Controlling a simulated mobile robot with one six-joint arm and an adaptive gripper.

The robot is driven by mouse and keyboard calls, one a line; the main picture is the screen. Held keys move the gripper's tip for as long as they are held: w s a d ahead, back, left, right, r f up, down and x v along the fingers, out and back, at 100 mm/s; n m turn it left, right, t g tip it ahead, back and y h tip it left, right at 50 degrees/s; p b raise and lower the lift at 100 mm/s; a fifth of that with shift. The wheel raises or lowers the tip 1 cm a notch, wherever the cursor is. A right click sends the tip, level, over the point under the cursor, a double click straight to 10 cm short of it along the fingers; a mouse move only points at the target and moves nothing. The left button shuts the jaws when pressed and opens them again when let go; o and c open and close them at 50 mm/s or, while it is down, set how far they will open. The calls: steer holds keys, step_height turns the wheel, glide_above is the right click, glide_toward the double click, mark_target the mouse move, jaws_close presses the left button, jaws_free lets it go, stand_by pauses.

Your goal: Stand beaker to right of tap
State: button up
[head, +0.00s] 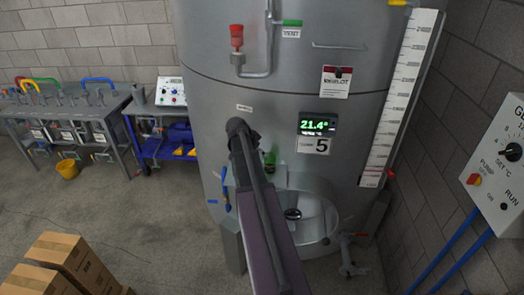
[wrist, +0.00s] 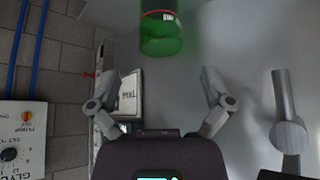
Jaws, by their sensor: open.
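My gripper (wrist: 160,86) is open in the wrist view, its two fingers wide apart with nothing between them. A green see-through vessel (wrist: 161,35) with a red band and a small label shows beyond the fingertips at the top, apart from them. It may be the beaker, but I cannot be sure. A green thing (head: 270,158) also shows beside my arm in the head view, partly hidden. A grey metal cylinder on a rounded joint (wrist: 285,105) is at right in the wrist view; I cannot tell if it is the tap.
The large steel tank (head: 340,65) fills the middle, with a green-lit display (head: 317,124) and a round manway (head: 300,212). A control panel (head: 500,165) is at right. Boxes (head: 75,262) stand at lower left, near open floor. A workbench (head: 70,105) is behind.

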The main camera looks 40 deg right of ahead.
steer(key=shift+a+r+p, duration=0.35)
steer(key=shift+r+p, duration=0.05)
steer(key=shift+r, duration=0.25)
stand_by(0.5)
steer(key=s+a+f+n+y, duration=0.1)
steer(key=a+n, duration=0.5)
steer(key=a, duration=0.9)
steer(key=s+a+f+n+y, duration=0.1)
steer(key=s+a+n+y, duration=0.2)
steer(key=a, duration=1.1)
steer(key=s+a+f+n+y, duration=0.1)
steer(key=s+a+n+y, duration=0.1)
steer(key=a+n, duration=0.8)
steer(key=s+a, duration=0.1)
steer(key=a, duration=0.4)
steer(key=shift+s+a+t+y, duration=0.2)
steer(key=shift+a+t+y, duration=0.1)
